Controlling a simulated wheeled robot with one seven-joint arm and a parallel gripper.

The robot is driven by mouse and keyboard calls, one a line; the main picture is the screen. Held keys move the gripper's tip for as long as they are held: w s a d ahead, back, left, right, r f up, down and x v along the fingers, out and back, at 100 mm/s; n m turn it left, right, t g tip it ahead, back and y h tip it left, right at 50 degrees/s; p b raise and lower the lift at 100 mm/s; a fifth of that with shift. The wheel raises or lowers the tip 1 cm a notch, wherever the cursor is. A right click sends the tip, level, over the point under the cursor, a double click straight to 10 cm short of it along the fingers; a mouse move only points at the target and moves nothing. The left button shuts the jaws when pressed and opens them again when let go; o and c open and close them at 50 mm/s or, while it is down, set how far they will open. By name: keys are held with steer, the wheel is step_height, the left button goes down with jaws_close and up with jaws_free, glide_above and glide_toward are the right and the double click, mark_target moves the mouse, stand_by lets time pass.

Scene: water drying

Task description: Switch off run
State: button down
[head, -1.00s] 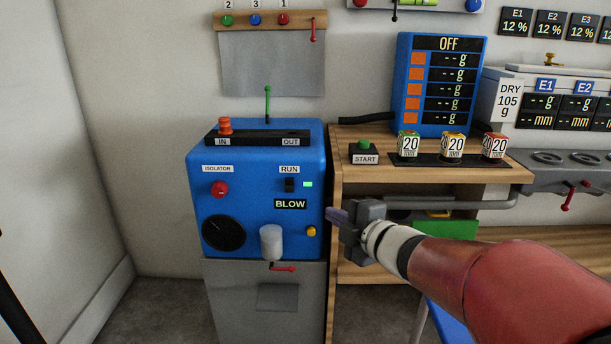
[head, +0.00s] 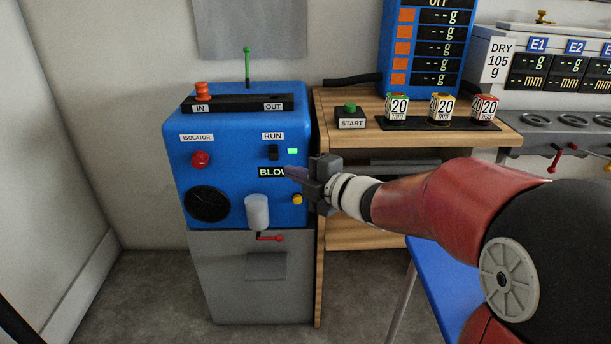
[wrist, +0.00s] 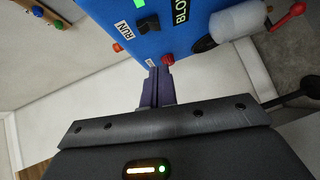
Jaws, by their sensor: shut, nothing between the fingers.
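The RUN switch (head: 273,152) is a small black rocker under its RUN label on the front of the blue machine (head: 235,160). A green light (head: 292,151) glows beside it, and a display below reads BLOW. The switch also shows at the top of the wrist view (wrist: 148,24). My gripper (head: 289,171) is shut and empty. Its fingertips are to the lower right of the switch in the head view, covering the end of the BLOW display. In the wrist view the closed purple fingers (wrist: 157,85) point toward the panel, and I see no contact with the switch.
The red isolator knob (head: 201,159) is left of the switch. The white cylinder (head: 257,211) and yellow button (head: 297,199) sit below. The wooden bench (head: 318,240) stands close on the right, with the green START button (head: 350,107) on it.

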mark_target(274, 152)
steer(key=w+a+f, duration=0.1)
steer(key=w+a, duration=0.2)
steer(key=w, duration=0.4)
steer(key=shift+w+f+p, duration=0.2)
steer(key=shift+w+p, duration=0.05)
steer(key=shift+p, duration=0.15)
steer(key=shift+a, duration=0.1)
